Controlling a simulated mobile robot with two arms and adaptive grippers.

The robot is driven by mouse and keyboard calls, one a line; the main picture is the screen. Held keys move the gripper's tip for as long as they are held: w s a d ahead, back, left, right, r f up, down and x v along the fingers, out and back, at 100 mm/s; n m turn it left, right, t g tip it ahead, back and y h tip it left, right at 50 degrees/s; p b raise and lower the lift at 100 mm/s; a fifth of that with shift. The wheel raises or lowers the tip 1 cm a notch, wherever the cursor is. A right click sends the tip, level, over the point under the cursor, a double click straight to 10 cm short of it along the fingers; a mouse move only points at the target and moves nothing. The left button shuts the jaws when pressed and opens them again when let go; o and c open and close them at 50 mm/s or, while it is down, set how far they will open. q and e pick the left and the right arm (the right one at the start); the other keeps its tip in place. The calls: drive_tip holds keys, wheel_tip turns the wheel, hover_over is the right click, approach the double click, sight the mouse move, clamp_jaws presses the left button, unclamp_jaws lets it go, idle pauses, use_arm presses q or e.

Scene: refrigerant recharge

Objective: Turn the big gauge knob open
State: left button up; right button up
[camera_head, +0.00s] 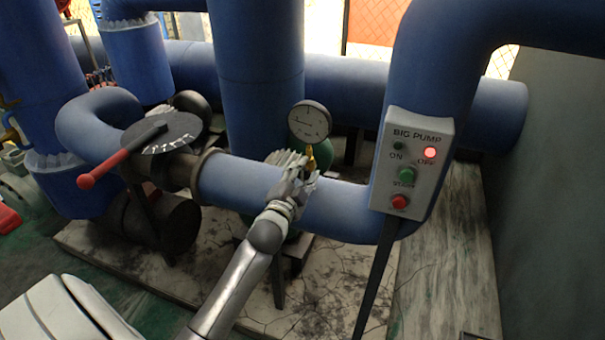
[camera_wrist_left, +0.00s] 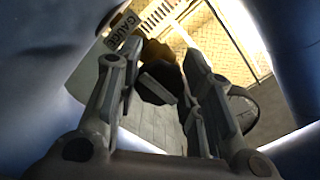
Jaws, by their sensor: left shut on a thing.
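The big gauge (camera_head: 310,121), a round white dial, stands on the blue pipe right of the middle in the head view. Below it is a brass fitting (camera_head: 310,158). My left gripper (camera_head: 298,168) is at this fitting, just under the dial, and covers part of it. In the left wrist view, the dark gauge knob (camera_wrist_left: 155,88) lies between the fingers of the left gripper (camera_wrist_left: 164,76), with a yellowish part behind it. A "GAUGE" tag (camera_wrist_left: 123,30) shows beside the left finger. My right gripper is not in view.
A black round valve plate with a red-handled lever (camera_head: 105,168) is at the left. Thick blue pipes (camera_head: 255,80) rise behind the gauge and on both sides.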

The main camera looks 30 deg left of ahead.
use_arm(q)
drive_tip(key=shift+f, duration=0.1)
drive_tip(key=o, duration=1)
drive_tip(key=shift+o, duration=0.2)
drive_tip(key=v, duration=1.2)
drive_tip(key=shift+a, duration=0.1)
drive_tip(key=s+d+f+n+g+h, duration=0.1)
drive_tip(key=s+d+f+g, duration=0.1)
drive_tip(key=f, duration=1)
drive_tip(key=s+d+f+n+g+h, duration=0.1)
drive_tip(key=s+d+f+g, duration=0.2)
drive_tip(key=f, duration=0.9)
drive_tip(key=s+d+f+n+g+h, duration=0.1)
drive_tip(key=s+d+f+g, duration=0.1)
drive_tip(key=f, duration=0.9)
drive_tip(key=s+d+f+n+g+h, duration=0.1)
drive_tip(key=s+d+f+g, duration=0.25)
drive_tip(key=s+f, duration=1)
drive_tip(key=s+f+n+g, duration=0.1)
drive_tip(key=s+f+g, duration=0.2)
drive_tip(key=s, duration=0.7)
drive_tip(key=s+d+f+n+g, duration=0.1)
drive_tip(key=s+f+g, duration=0.2)
drive_tip(key=s+f, duration=0.3)
drive_tip(key=s, duration=0.4)
drive_tip(key=shift+s+f, duration=0.25)
drive_tip(key=shift+s, duration=0.1)
